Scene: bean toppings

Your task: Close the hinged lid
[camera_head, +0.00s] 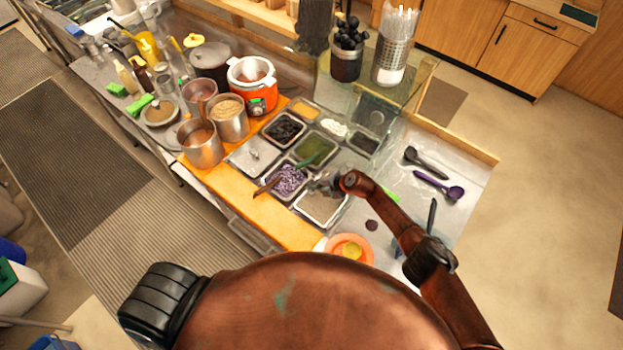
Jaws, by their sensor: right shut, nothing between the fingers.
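Several metal topping pans sit in the counter. One pan at the left is covered by a flat silver lid with a small handle (253,157). The pan nearest my right gripper (320,186) has a silver rim and a dull grey-brown inside (320,209); I cannot tell whether that is contents or a surface. My right arm comes in from the lower right. Its gripper is shut and empty, over the back edge of this pan and beside the pan of purple beans (289,180). A raised hinged lid cannot be made out clearly. My left gripper is out of view.
Pans of dark beans (284,130) and green topping (315,149) lie behind. Steel pots (201,143) and an orange cooker (254,88) stand left. An orange bowl (350,248) sits in front. Ladles (438,187) lie on the right counter.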

